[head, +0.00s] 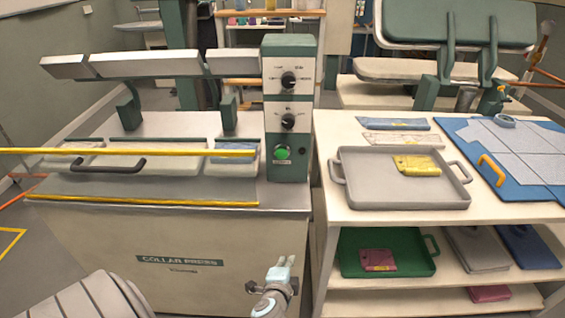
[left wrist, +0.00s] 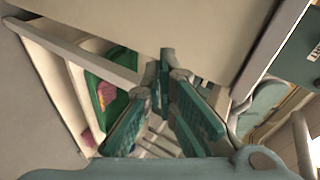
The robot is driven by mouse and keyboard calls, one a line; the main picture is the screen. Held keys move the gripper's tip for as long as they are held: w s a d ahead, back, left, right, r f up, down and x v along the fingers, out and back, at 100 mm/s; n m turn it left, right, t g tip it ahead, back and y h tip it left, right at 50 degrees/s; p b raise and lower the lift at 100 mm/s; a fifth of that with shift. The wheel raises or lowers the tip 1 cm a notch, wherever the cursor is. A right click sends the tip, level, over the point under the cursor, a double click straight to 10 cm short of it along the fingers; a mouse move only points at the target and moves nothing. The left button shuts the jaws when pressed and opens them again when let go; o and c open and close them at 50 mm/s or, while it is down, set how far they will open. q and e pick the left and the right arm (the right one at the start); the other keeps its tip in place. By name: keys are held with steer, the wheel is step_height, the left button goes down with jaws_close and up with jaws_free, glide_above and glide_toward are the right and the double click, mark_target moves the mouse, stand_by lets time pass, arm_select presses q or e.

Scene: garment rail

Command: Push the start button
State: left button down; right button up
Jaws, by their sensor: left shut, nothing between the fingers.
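The start button is a round green button (head: 282,153) low on the front of the collar press's green and grey control column (head: 289,103). Two black dials sit above it on the same column. My left gripper (head: 286,262) is in front of the press's cream cabinet, well below the button and apart from it, fingers pointing up. Its fingers (left wrist: 165,75) close together in the left wrist view, with nothing between them. The button does not show in the left wrist view. My right gripper is in neither view.
The press's upper arm (head: 150,64) is raised above its bed. Yellow bars (head: 150,200) run along its front. A shelf table right of the press holds a grey tray (head: 390,200). A green tray (head: 355,268) is below, also visible in the left wrist view (left wrist: 118,105).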

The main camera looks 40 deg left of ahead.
mark_target(282, 154)
arm_select(q)
steer(key=w+a+r+t+y, duration=0.1)
steer(key=a+r+y, duration=0.1)
steer(key=r, duration=0.9)
steer(key=w+a+r+t+y+p, duration=0.1)
steer(key=r+t+y, duration=0.1)
steer(key=r, duration=1)
steer(key=shift+a+y, duration=0.4)
steer(key=shift+y, duration=0.2)
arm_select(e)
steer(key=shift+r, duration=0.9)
arm_select(q)
steer(key=x, duration=1.4)
steer(key=shift+r, duration=0.2)
